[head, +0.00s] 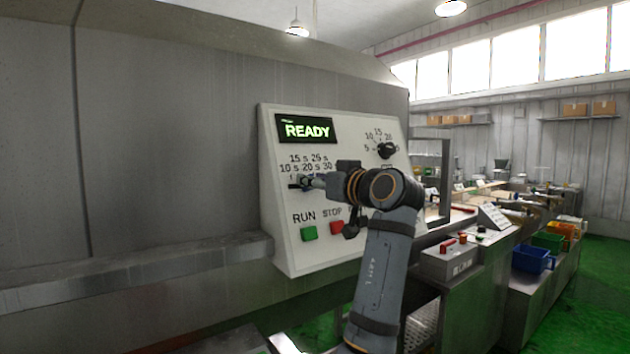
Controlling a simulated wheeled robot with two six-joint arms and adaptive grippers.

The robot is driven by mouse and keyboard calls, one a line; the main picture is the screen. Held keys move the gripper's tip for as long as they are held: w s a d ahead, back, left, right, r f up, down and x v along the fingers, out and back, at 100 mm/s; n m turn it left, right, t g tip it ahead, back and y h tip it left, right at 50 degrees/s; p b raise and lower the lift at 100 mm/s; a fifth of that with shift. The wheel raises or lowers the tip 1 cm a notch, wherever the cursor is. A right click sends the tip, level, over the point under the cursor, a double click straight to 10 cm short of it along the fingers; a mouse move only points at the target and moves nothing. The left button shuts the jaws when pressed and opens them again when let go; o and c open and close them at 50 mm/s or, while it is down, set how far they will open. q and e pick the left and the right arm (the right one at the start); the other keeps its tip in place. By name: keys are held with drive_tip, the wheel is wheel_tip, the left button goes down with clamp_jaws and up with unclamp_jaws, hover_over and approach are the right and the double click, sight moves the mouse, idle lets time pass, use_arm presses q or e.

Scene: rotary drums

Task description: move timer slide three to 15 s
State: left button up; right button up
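A sloped white control panel (285,245) stands on the grey machine wall. Its timer scale (305,164) reads 10 s, 15 s, 20 s, 25 s and 30 s. My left gripper is out of view.
The panel also has a READY display (306,129), a black rotary knob (387,150), a green RUN button (309,233) and a red STOP button (337,227). A metal ledge (140,268) runs along the wall at left. A small control box (449,262) and blue bin (532,260) stand at right.

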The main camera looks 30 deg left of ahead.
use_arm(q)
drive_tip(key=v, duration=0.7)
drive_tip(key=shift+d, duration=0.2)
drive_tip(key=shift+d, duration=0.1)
